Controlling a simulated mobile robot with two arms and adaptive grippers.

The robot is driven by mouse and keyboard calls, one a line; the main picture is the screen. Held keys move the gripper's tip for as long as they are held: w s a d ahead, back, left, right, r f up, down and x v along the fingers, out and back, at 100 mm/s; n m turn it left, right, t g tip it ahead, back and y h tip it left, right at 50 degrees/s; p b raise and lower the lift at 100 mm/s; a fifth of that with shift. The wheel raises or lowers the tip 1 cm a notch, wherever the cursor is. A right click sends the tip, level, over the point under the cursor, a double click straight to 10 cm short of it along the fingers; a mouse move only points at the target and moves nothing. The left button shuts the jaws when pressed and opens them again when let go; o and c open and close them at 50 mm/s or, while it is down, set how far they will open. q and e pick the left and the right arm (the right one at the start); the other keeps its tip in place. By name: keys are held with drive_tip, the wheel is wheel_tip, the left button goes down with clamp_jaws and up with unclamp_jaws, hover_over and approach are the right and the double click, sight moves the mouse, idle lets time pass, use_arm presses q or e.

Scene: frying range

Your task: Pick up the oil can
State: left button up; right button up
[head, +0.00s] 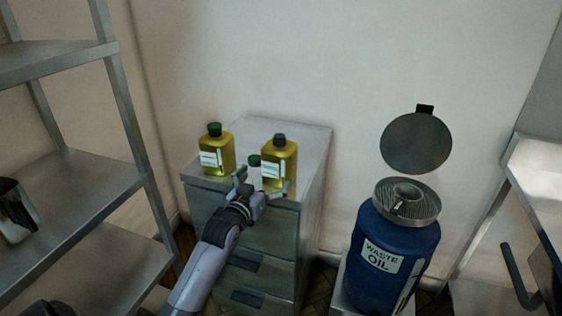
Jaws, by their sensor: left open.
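Two yellow oil cans with dark caps and white labels stand upright on a grey metal drawer cabinet (312,140). One can (217,155) is at the left and the other can (283,158) at the right. A small dark cap-like piece (254,160) shows beside the right can; I cannot tell what it belongs to. My left gripper (263,183) is open in front of the right can, its fingers spread and overlapping the can's lower part in the picture. I cannot tell whether it touches the can. My right gripper is not in view.
A blue waste oil drum (380,277) with a grated top and raised round lid (416,143) stands right of the cabinet. A metal shelf rack (85,180) fills the left side. Another metal unit (535,165) is at the right edge. A wall is close behind the cabinet.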

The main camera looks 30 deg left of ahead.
sight(272, 169)
use_arm(q)
drive_tip(key=w, duration=0.4)
drive_tip(key=shift+w+a, duration=0.1)
drive_tip(key=shift+a, duration=0.3)
drive_tip(key=w, duration=0.3)
drive_tip(key=w+p, duration=0.1)
drive_tip(key=w, duration=0.1)
drive_tip(key=shift+a+r, duration=0.15)
drive_tip(key=shift+a, duration=0.2)
drive_tip(key=shift+c, duration=0.4)
drive_tip(key=shift+r, duration=0.1)
drive_tip(key=c, duration=1.5)
